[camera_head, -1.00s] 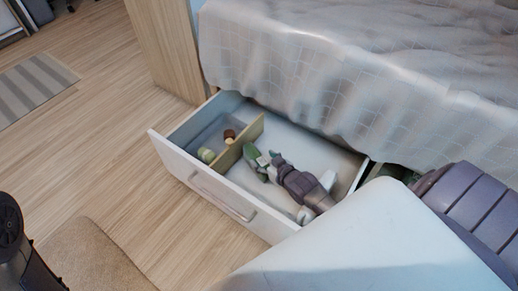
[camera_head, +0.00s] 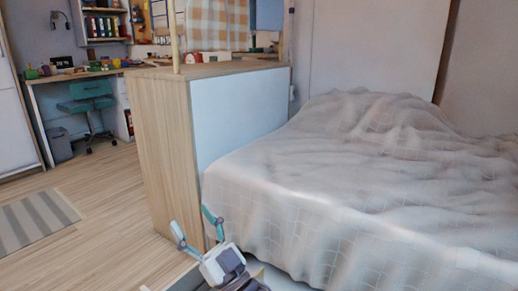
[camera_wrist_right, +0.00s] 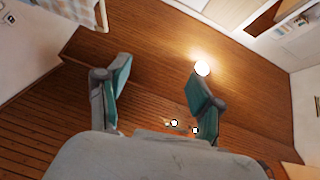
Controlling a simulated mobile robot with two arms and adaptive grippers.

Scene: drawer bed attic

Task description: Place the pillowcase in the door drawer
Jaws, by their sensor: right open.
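My right gripper (camera_head: 191,221) is raised at the bottom of the head view, in front of the wooden end panel beside the bed. Its two teal-padded fingers are spread wide. The right wrist view also shows the open fingers (camera_wrist_right: 161,78) with nothing between them. Only a small part of the drawer (camera_head: 186,281) seems to show at the bottom edge of the head view, mostly cut off and behind the gripper; its inside cannot be seen. I cannot make out a pillowcase in either current view. My left gripper is not in view.
The bed (camera_head: 350,200) with a pale checked cover fills the right. A wooden cabinet (camera_head: 165,150) stands left of it. Further back are a desk (camera_head: 75,73) and a teal chair (camera_head: 92,97). Wooden floor with a striped rug (camera_head: 35,220) is free at left.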

